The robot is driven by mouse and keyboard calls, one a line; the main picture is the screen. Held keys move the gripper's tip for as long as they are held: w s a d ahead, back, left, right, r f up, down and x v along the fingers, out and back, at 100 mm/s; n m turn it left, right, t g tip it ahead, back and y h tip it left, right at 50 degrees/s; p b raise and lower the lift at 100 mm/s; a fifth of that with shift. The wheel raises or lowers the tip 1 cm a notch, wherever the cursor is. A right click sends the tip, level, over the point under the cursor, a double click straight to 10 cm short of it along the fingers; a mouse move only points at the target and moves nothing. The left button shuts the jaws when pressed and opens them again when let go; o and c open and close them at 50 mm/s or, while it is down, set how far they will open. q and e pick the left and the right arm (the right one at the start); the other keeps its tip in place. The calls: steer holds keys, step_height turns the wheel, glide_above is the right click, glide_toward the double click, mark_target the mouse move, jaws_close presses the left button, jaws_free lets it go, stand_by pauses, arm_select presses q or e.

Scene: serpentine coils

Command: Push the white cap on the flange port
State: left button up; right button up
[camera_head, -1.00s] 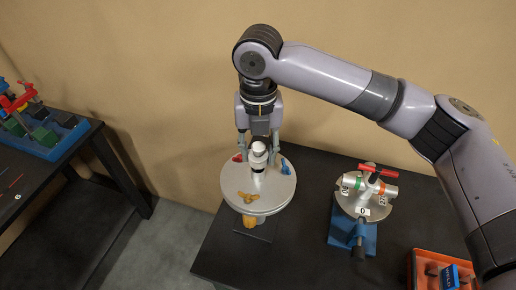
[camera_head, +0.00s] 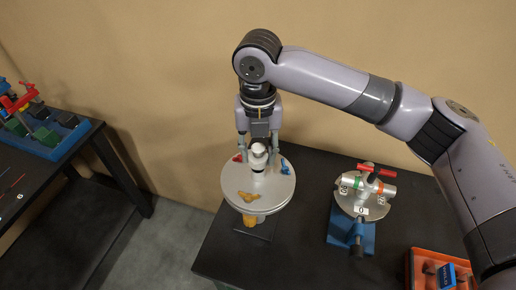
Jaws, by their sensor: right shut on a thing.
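The white cap (camera_head: 258,150) is at the top of the short upright port in the middle of the round grey flange plate (camera_head: 272,199). My right gripper (camera_head: 258,152) comes down over the plate from behind, with its fingers on both sides of the cap and shut on it. The cap looks upright. Whether it is fully seated on the port cannot be told from this view. My left gripper is not in view.
Yellow (camera_head: 248,196), red (camera_head: 238,158) and blue (camera_head: 286,166) wing pieces sit around the plate. A valve fixture with a red handle (camera_head: 376,170) stands on the black table to the right. An orange bin (camera_head: 418,268) is at front right. Another table with a blue tray (camera_head: 62,146) stands at left.

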mark_target(258, 162)
steer(key=shift+f+b, duration=0.35)
steer(key=shift+f, duration=0.85)
steer(key=shift+f, duration=0.25)
steer(key=shift+s+f, duration=0.1)
steer(key=shift+f, duration=0.35)
steer(key=o, duration=1.2)
steer(key=shift+r, duration=0.1)
step_height(258, 162, up, 12)
steer(key=shift+f, duration=0.1)
